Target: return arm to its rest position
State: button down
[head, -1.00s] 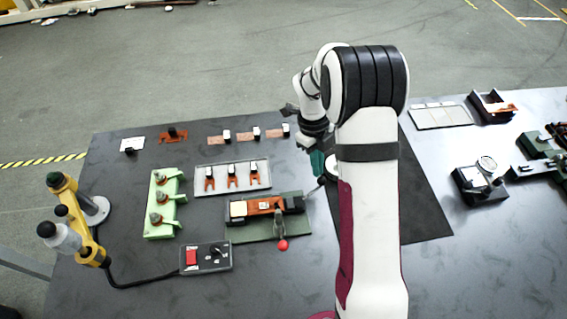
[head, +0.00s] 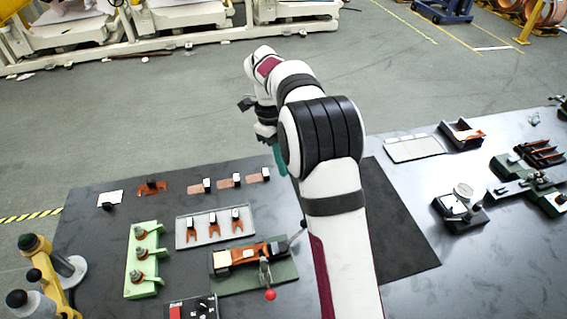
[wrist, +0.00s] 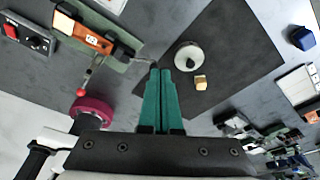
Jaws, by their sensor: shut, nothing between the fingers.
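My gripper (wrist: 163,98) shows in the wrist view as two green fingers lying together, shut and empty, high above the dark table (head: 410,220). In the head view the green fingers (head: 279,160) are partly hidden behind my arm's dark ribbed joint. My arm reaches up from the bottom of the view, bent at that joint, with the wrist at the upper left of it. No object touches the fingers in the wrist view.
Left are a green fixture with a red-knobbed lever (head: 265,276), a grey tray (head: 184,238) and a light-green rack (head: 134,270).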

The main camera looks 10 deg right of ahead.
dwell(0.3)
jog(key=s+a+r+n+t+y, duration=0.15)
jog(key=s+r+n, duration=0.25)
jog(key=s+n, duration=0.55)
jog(key=s+a+r+n+y, duration=0.15)
jog(key=s+r+n, duration=0.25)
jog(key=s+n, duration=0.55)
jog(key=s+a+f+n, duration=0.1)
jog(key=s+f+n, duration=0.1)
jog(key=s, duration=0.4)
jog(key=s+a+f+n, duration=0.1)
jog(key=s+f+n, duration=0.1)
jog(key=s, duration=0.5)
jog(key=shift+a+n, duration=0.3)
jog(key=shift+n, duration=0.2)
jog(key=shift+s, duration=0.1)
